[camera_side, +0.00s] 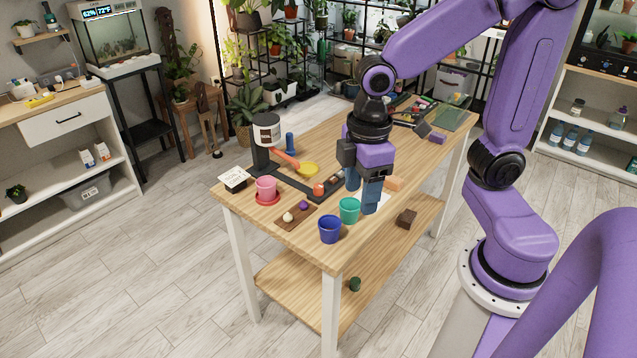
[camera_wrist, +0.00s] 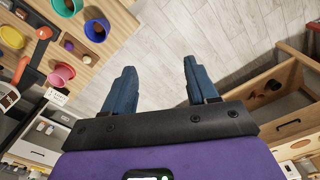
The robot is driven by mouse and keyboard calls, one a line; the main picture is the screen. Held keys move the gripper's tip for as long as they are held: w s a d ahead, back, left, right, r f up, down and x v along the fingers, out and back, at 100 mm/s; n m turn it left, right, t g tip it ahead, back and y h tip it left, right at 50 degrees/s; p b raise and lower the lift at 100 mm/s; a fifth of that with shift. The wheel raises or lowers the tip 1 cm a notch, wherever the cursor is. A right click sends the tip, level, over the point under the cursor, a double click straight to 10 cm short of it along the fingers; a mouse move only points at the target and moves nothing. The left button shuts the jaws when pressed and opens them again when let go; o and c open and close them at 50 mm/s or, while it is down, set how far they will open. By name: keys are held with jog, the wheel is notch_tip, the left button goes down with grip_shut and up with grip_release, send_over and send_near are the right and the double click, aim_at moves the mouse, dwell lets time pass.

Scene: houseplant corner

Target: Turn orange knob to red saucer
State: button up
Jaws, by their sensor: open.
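In the side view, the round orange knob (camera_side: 319,189) sits at the dark bar in front of the dispenser. It also shows in the wrist view (camera_wrist: 44,33). The red saucer (camera_side: 267,199) lies under a pink pot (camera_side: 266,186) at the table's left; the pot also shows in the wrist view (camera_wrist: 62,74). A yellow saucer (camera_side: 308,169) lies behind the bar, near the end of an orange spout (camera_side: 287,160). My gripper (camera_side: 364,190) points down to the right of the knob, apart from it. Its blue fingers are open and empty in the wrist view (camera_wrist: 161,82).
A green pot (camera_side: 349,209) and a blue pot (camera_side: 329,229) stand at the table's front edge. A brown board (camera_side: 295,217) holds a purple ball (camera_side: 304,205) and a white one. The dispenser (camera_side: 265,140) rises behind the bar.

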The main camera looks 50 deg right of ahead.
jog(key=w+d, duration=0.2)
jog(key=w, duration=0.8)
jog(key=m, duration=0.3)
send_over(319, 185)
notch_tip(319, 185, down, 6)
notch_tip(319, 185, down, 18)
jog(key=shift+a+r, duration=0.1)
jog(key=c, duration=1.1)
